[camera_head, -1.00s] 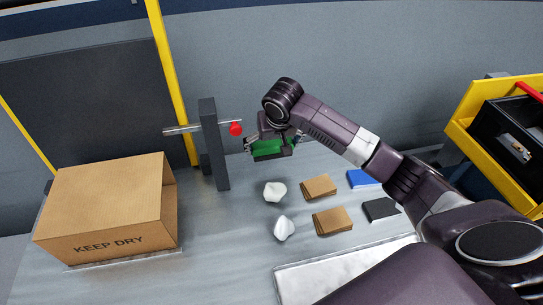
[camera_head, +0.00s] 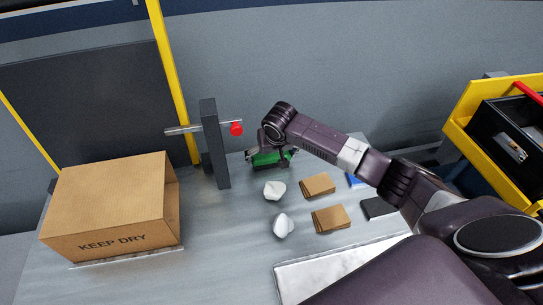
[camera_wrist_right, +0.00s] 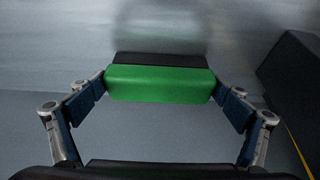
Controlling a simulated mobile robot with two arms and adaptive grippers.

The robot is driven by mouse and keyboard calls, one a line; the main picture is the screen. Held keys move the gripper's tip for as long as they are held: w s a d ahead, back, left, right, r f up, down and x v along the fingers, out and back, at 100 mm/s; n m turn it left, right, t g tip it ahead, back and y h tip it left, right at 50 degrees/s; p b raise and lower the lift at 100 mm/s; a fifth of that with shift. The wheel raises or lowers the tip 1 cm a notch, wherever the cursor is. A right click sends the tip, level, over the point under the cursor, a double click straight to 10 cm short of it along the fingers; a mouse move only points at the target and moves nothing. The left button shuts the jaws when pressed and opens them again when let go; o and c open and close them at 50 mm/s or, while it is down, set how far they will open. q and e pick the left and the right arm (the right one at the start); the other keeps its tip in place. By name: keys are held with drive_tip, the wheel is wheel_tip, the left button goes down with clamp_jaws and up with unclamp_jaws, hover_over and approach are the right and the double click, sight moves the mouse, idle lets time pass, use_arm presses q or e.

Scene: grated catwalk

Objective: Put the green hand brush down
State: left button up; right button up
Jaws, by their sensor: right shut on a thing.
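The green hand brush (camera_head: 270,159) is at the back of the grey table, right of the dark post. In the right wrist view the brush (camera_wrist_right: 160,84) lies across between the two fingers, green in front with a black strip behind. My right gripper (camera_wrist_right: 160,86) is shut on it, a finger pad at each end. In the head view my right gripper (camera_head: 272,154) is partly hidden by its own wrist. Whether the brush touches the table cannot be told. My left gripper is not in view.
A dark post (camera_head: 215,145) with a rod and red knob (camera_head: 236,129) stands close left. Two white crumpled pieces (camera_head: 275,190), brown card stacks (camera_head: 331,219), a blue item (camera_head: 356,181) and a dark item (camera_head: 379,208) lie nearer. A cardboard box (camera_head: 110,205) stands left.

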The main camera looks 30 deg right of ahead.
drive_tip(key=shift+f, duration=0.15)
drive_tip(key=o, duration=0.7)
drive_tip(key=v, duration=1.2)
drive_tip(key=shift+r+b, duration=0.2)
drive_tip(key=shift+b, duration=0.2)
drive_tip(key=shift+f, duration=0.1)
